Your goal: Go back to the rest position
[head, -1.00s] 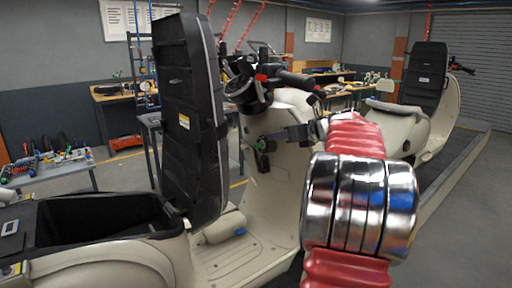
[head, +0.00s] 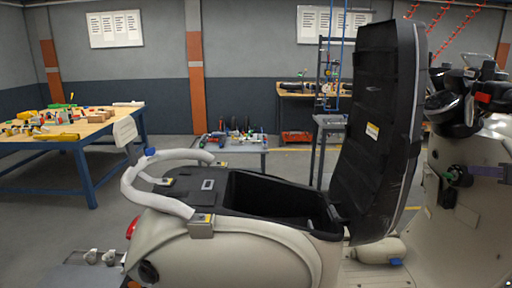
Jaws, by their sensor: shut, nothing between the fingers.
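My gripper (head: 468,173) shows only at the right edge of the head view, as slim grey-purple fingers pointing left. They are closed together and empty, in front of the cream front shield of the scooter (head: 270,255). Their tips look close to a small green and black part (head: 454,174) on that shield; I cannot tell if they touch. The rest of my arm is outside the picture.
The scooter's black seat (head: 375,130) stands raised, above an open storage well. A white grab rail (head: 150,195) rises at its rear. A blue workbench (head: 65,140) with tools stands left.

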